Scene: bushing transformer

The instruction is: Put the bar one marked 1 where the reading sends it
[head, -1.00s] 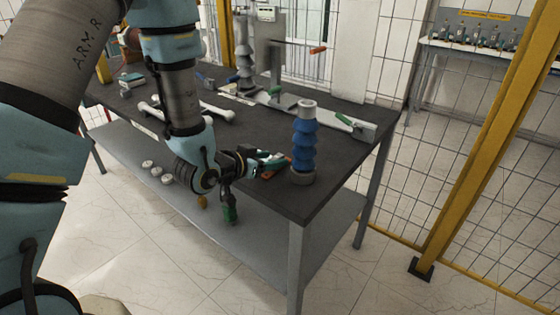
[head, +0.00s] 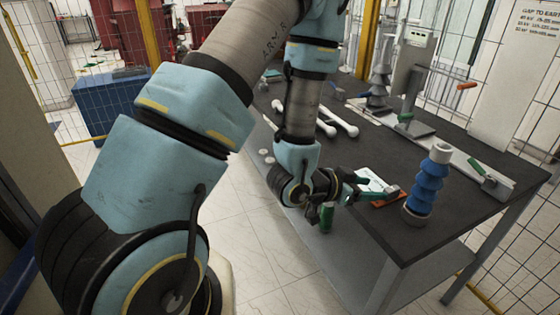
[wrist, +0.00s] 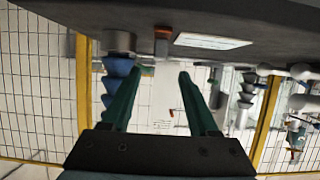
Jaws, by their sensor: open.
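Two white bars with knobbed ends lie on the dark table; the right one (head: 340,120) and the left one (head: 318,121) sit behind my arm, and no mark 1 is readable on either. A blue ribbed bushing (head: 427,183) stands upright near the table's front right corner and also shows in the wrist view (wrist: 117,68). My gripper (head: 372,190) is at the table's front edge, left of the bushing. In the wrist view its green fingers (wrist: 163,74) are apart with nothing between them. A stand with a small meter head (head: 418,40) is at the back; its reading is illegible.
A white card (wrist: 212,41) and an orange piece (wrist: 162,47) lie by the table edge beyond my fingers. A long grey rail with a green handle (head: 476,165) runs along the back. A sign (head: 544,22) lists gaps to earth. Mesh fencing surrounds the place.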

